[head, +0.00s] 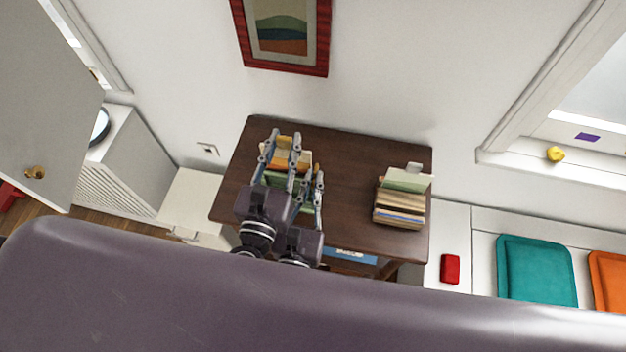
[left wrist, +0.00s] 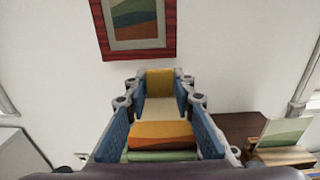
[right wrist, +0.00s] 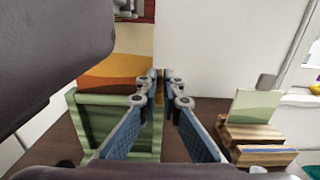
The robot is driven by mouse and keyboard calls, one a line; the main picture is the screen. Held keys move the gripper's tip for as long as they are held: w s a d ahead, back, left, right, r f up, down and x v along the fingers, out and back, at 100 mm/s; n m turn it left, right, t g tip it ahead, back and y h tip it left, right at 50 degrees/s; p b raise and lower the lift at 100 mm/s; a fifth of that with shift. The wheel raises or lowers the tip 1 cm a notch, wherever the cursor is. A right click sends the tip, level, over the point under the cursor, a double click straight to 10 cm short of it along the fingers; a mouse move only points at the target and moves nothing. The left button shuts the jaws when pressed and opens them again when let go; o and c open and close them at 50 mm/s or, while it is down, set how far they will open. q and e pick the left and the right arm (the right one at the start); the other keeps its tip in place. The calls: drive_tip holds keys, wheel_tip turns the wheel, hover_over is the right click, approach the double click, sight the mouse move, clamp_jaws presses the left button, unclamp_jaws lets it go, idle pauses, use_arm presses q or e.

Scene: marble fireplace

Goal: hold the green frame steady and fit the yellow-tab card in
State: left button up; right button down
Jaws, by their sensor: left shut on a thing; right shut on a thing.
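The card (head: 290,160) has orange and cream bands and a yellow tab. My left gripper (head: 284,139) is shut on the tab (left wrist: 160,82), at the card's far end in the left wrist view. The green frame (right wrist: 115,98) is below the card (right wrist: 115,65) on the table; a strip of it shows in the left wrist view (left wrist: 160,156). My right gripper (right wrist: 163,84) is shut at the frame's right side, where a little yellow shows between the fingertips. The card's lower edge meets the frame's top; whether it is inside the frame is hidden.
The dark wooden table (head: 350,165) is clear between the frame and a stack of books (head: 398,212) on the right. A red-framed picture (head: 283,35) hangs on the wall behind.

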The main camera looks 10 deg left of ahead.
sight(284, 140)
use_arm(q)
drive_tip(key=shift+f, duration=1.25)
drive_tip(key=o, duration=1.7)
drive_tip(key=shift+c, duration=0.2)
drive_tip(key=shift+f, duration=0.1)
drive_tip(key=shift+r, duration=3.1)
use_arm(e)
drive_tip(key=c, duration=2)
unclamp_jaws()
drive_tip(key=shift+c, duration=0.2)
